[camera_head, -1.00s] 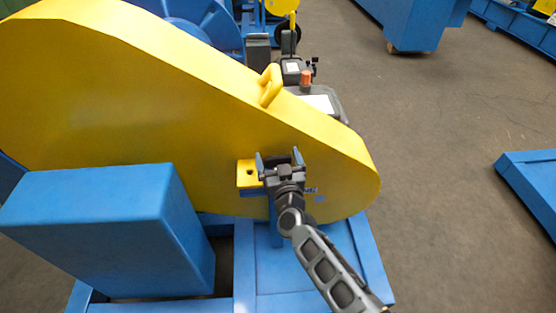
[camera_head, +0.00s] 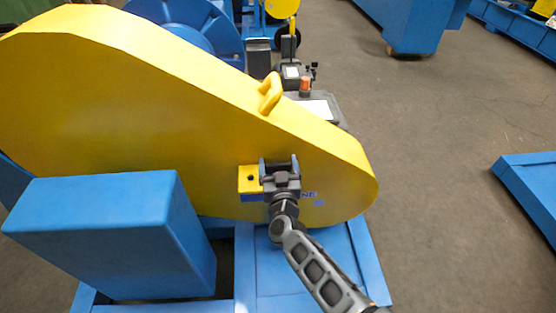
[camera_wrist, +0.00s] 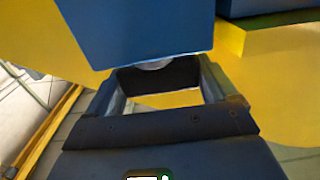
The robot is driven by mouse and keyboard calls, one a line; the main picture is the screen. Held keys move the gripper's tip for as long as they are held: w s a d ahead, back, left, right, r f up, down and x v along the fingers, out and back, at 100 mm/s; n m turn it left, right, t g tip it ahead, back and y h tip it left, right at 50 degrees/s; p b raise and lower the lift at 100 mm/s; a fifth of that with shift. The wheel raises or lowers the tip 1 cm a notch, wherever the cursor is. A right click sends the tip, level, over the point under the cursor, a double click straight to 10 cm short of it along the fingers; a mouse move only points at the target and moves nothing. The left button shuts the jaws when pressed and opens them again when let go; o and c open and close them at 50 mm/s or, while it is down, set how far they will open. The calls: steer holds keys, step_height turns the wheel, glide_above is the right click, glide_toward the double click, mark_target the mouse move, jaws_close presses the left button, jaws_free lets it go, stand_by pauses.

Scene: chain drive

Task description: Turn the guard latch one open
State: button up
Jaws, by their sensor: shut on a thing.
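The yellow chain guard (camera_head: 130,80) fills the left and middle of the head view. On its face is a yellow bracket (camera_head: 249,176) with a dark hole, and a blue label (camera_head: 308,195) ending in "NE", partly hidden behind my gripper. My gripper (camera_head: 279,164) is at the guard face just right of the bracket. In the wrist view its two fingers (camera_wrist: 160,85) stand on either side of a dark piece (camera_wrist: 180,74), which I take to be the handle of guard latch one. The gripper is shut on it. Most of the latch is hidden in the head view.
A blue box (camera_head: 95,220) stands at lower left in front of the guard. A yellow lifting handle (camera_head: 269,92) sits on the guard's top edge. A grey unit with an orange knob (camera_head: 305,86) stands behind. Open floor (camera_head: 440,120) lies to the right.

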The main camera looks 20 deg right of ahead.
steer(key=shift+h, duration=0.3)
steer(key=o, duration=0.8)
steer(key=shift+o, duration=0.2)
steer(key=p+v, duration=0.2)
steer(key=v, duration=0.5)
steer(key=shift+s+a+p, duration=0.2)
steer(key=shift+s+p, duration=0.1)
steer(key=shift+s, duration=0.1)
